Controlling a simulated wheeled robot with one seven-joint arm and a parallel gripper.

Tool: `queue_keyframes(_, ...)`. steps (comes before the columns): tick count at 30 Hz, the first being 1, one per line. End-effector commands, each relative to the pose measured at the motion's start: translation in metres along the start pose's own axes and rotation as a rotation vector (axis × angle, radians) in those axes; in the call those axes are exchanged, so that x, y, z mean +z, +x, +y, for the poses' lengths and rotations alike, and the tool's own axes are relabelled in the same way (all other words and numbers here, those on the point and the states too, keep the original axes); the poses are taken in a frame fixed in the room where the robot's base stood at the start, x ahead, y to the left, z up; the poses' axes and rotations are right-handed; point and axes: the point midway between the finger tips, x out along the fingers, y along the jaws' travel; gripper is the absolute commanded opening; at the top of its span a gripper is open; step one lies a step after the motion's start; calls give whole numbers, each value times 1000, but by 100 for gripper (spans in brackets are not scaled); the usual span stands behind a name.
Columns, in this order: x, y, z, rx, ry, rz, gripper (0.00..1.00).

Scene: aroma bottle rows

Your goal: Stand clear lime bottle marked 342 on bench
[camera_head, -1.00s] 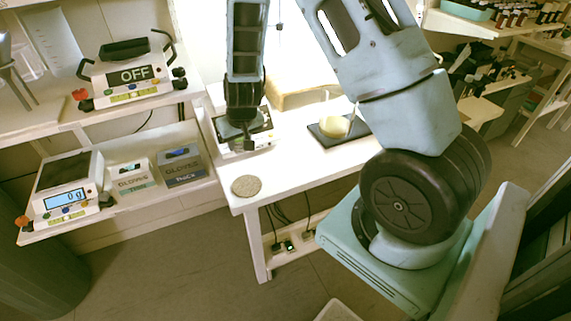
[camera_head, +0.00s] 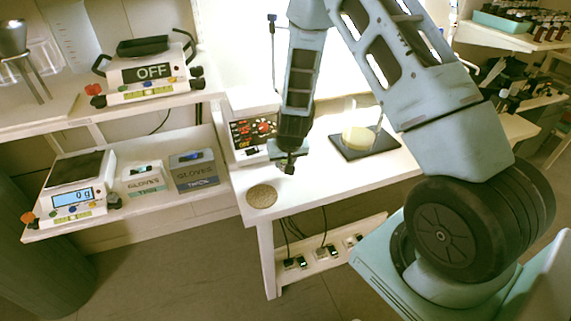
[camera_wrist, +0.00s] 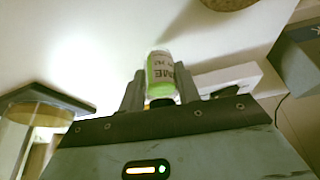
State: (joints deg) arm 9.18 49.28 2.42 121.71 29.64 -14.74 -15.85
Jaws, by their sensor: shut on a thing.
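The lime bottle (camera_wrist: 160,72) sits between my gripper's two fingers in the wrist view. It has a clear upper part, a green band, a dark cap end towards the gripper, and a label on which "ME" shows. I cannot read its number. My gripper (camera_wrist: 160,90) is shut on it. In the head view my gripper (camera_head: 288,163) hangs over the bench (camera_head: 335,190), near its front left part; the bottle is too small and dark to make out there. I cannot tell whether the bottle touches the bench.
A round cork mat (camera_head: 262,196) lies at the bench's front left corner. A device with a red-lit display (camera_head: 254,132) stands behind it. A dark plate with a yellow disc (camera_head: 360,138) is to the right.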

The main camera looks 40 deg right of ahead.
Motion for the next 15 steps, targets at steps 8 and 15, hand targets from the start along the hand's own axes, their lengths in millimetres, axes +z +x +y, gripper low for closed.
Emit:
queue_keyframes(8,4,11,-1,-1,-1,3,0)
queue_keyframes(15,6,16,0,-1,-2,2,0)
